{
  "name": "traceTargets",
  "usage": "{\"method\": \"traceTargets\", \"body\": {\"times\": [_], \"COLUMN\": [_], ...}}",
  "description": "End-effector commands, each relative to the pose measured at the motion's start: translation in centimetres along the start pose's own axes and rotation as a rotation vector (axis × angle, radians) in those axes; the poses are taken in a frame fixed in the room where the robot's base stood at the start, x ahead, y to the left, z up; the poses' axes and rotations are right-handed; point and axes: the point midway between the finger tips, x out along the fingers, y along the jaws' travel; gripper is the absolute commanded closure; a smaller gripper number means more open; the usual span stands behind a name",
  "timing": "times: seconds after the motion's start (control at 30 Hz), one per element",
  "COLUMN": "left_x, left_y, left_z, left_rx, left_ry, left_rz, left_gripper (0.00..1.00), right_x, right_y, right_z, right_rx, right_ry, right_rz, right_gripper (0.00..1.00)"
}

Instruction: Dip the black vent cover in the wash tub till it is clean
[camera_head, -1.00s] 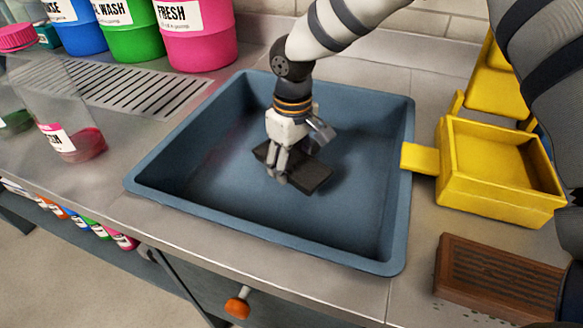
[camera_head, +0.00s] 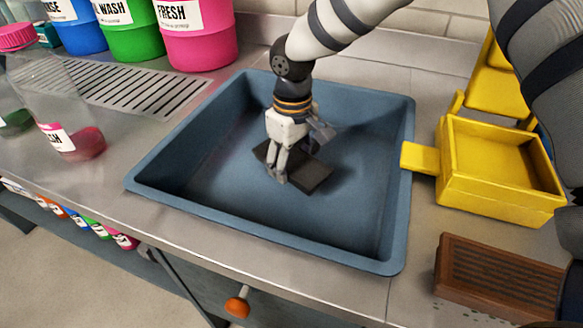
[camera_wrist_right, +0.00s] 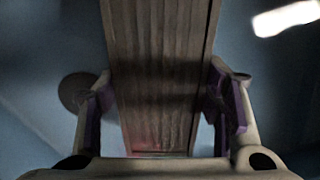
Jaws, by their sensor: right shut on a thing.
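The black vent cover (camera_head: 310,176) is a dark flat slab, low inside the blue-grey wash tub (camera_head: 395,245). My right gripper (camera_head: 300,157) reaches down into the tub from above and is shut on the cover. In the right wrist view the cover (camera_wrist_right: 160,75) runs between the two fingers (camera_wrist_right: 160,115) and looks grey-brown with lengthwise ridges. A small reddish patch shows at its near end. Whether the cover touches the tub floor, and how much liquid is there, I cannot tell. My left gripper is not in view.
A yellow box (camera_head: 500,195) with a tab stands right of the tub. A brown slatted block (camera_head: 495,280) lies in front of it. Pink (camera_head: 197,35), green (camera_head: 130,30) and blue (camera_head: 78,28) buckets stand behind left. A clear bottle (camera_head: 70,120) stands left, by a slotted drain panel (camera_head: 135,90).

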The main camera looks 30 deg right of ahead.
Motion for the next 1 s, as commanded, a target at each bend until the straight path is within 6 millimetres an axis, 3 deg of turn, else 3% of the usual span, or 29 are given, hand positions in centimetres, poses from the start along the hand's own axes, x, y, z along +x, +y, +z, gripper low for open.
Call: {"method": "traceTargets", "body": {"times": [0.37,1.0], "left_x": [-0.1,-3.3], "left_y": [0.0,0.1], "left_z": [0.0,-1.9], "left_rx": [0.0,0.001], "left_ry": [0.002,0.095], "left_rz": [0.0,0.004], "left_gripper": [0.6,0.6], "right_x": [-0.1,-6.9], "right_y": [0.0,0.0], "right_z": [0.0,-0.1], "right_rx": [0.0,0.001], "right_ry": [0.002,0.008], "right_rz": [0.0,0.003], "right_gripper": [0.66,0.66]}}
